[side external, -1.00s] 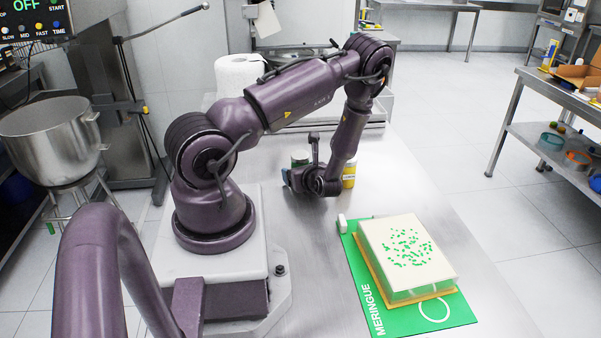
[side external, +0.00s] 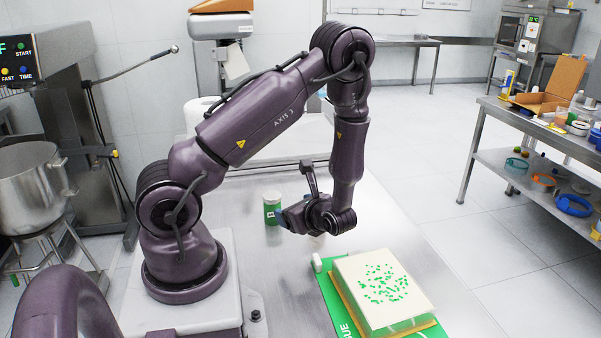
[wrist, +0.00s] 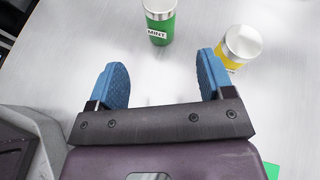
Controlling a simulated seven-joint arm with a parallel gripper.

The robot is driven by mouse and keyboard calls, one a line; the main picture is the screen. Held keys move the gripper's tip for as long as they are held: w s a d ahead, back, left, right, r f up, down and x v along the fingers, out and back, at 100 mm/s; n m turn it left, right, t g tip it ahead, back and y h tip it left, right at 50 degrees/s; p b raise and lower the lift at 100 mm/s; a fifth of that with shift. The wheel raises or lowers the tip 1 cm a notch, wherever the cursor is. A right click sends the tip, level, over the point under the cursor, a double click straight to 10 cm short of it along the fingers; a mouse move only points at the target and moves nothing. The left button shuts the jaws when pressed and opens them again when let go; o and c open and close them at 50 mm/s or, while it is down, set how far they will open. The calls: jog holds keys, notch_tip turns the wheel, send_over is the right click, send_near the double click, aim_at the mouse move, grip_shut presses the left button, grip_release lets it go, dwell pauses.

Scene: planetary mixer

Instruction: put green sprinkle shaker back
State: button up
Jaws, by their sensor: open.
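The green sprinkle shaker (side external: 272,209) stands upright on the steel table. It has a silver lid and a white label. In the wrist view the green shaker (wrist: 160,24) shows the word MINT and stands ahead of my gripper, roughly between the lines of its fingers. My gripper (wrist: 158,84) is open, with two blue finger pads apart and nothing between them. In the side view my gripper (side external: 281,216) is low, just right of the green shaker; the pads are mostly hidden there.
A yellow shaker (wrist: 238,48) stands beside the right finger in the wrist view; my arm hides it in the side view. A white cake with green sprinkles (side external: 383,283) sits on a green mat (side external: 335,303) at the front right. A paper roll (side external: 200,112) stands behind.

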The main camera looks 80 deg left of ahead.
jog(key=s+d+r+n+t+h, duration=0.1)
jog(key=d+r+n+t+h, duration=0.4)
jog(key=d+r, duration=0.5)
jog(key=s+d+r+n+t+h, duration=0.1)
jog(key=d+r+n+t+h, duration=0.3)
jog(key=d+r+n+h, duration=0.3)
jog(key=d+r, duration=0.4)
jog(key=r, duration=0.5)
jog(key=shift+s+d+n+t, duration=0.15)
jog(key=shift+n+t, duration=0.15)
jog(key=shift+t, duration=0.1)
